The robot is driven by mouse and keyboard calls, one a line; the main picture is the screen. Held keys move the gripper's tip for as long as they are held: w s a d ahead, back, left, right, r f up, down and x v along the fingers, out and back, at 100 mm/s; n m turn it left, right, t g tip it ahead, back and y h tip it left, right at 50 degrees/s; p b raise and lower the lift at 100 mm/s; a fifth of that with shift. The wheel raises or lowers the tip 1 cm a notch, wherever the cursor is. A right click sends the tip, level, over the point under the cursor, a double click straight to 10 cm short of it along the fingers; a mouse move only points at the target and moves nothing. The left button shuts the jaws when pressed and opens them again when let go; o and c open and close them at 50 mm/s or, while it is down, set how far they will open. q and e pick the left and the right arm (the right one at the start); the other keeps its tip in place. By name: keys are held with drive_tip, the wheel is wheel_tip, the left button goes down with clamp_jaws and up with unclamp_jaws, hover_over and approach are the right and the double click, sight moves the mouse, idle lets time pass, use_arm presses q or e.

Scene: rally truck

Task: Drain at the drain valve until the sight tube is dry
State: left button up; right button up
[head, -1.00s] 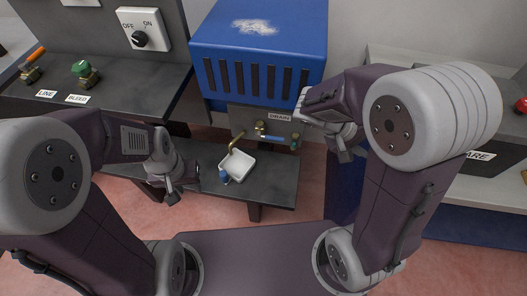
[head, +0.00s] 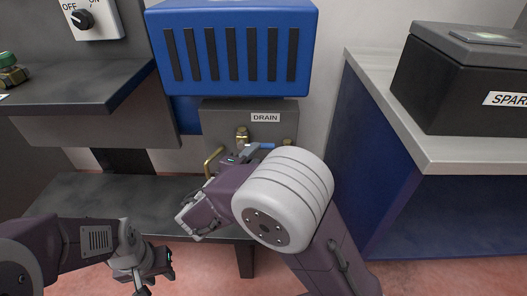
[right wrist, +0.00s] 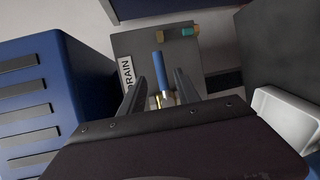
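The drain valve has a blue lever (right wrist: 159,68) on a brass body, beside the DRAIN label (head: 265,117) on a grey panel under the blue box. Its lever (head: 258,151) partly shows past my arm in the head view. My right gripper (right wrist: 158,84) is open, its fingers on either side of the lever; I cannot tell if they touch it. A brass-ended fitting with a teal middle (right wrist: 185,32), possibly the sight tube, is near the valve. My left gripper (head: 158,277) appears open and empty at lower left.
A brass spout (head: 212,160) curves down beside the valve. The white tray (right wrist: 285,118) shows in the right wrist view. A dark bench (head: 130,200) lies left, clear on top. A blue-sided cabinet (head: 375,150) carrying a black box (head: 460,85) stands right.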

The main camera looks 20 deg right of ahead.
sight(262, 148)
drive_tip(key=b+x, duration=0.1)
drive_tip(key=x, duration=0.5)
drive_tip(key=shift+w+d+f+b, duration=0.2)
drive_tip(key=shift+b, duration=0.2)
drive_tip(key=shift+w+d, duration=0.2)
drive_tip(key=shift+w, duration=0.05)
clamp_jaws()
idle(0.7)
